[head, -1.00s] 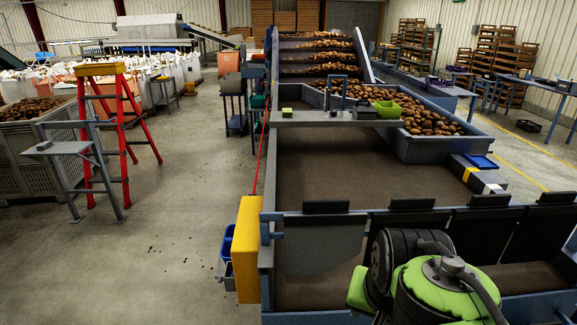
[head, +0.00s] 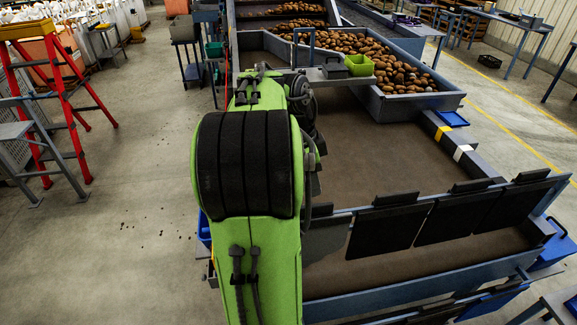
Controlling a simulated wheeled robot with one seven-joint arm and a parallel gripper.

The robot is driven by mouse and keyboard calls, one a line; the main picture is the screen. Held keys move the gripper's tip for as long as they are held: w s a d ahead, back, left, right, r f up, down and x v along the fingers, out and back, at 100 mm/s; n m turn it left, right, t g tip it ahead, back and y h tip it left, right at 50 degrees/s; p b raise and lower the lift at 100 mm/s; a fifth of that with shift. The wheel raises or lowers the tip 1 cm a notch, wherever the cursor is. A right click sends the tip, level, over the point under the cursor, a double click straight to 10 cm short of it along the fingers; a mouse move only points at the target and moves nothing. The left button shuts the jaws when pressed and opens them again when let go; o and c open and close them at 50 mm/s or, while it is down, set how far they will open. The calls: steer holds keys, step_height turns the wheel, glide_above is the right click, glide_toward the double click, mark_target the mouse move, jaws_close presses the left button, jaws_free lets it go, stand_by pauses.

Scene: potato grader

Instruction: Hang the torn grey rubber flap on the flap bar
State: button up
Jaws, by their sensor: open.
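The blue flap bar (head: 430,199) runs across the front of the wide brown belt on the right. Several black flaps (head: 385,231) hang from it, with dark blocks along its top. At its left end a greyer panel (head: 327,238) hangs beside my arm, which partly hides it. I cannot tell whether this panel is the torn grey rubber flap. My green and black arm fills the middle of the view and reaches forward. My gripper is not visible in the head view; the arm may hide it.
A shelf across the belt carries a green basket (head: 359,65). Potatoes lie in a grey-walled bin (head: 408,103) behind. A red ladder (head: 48,85) and a grey stand (head: 35,150) are at the left.

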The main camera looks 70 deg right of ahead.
mark_target(308, 205)
steer(key=b+x, duration=0.3)
steer(key=w+a+b+x, duration=0.1)
steer(key=b+x, duration=0.5)
steer(key=x, duration=0.1)
steer(key=shift+w+a+f, duration=0.2)
steer(key=shift+w+a, duration=0.05)
steer(key=shift+w, duration=0.1)
steer(key=shift+r, duration=0.1)
jaws_close()
steer(key=shift+r, duration=0.15)
stand_by(0.9)
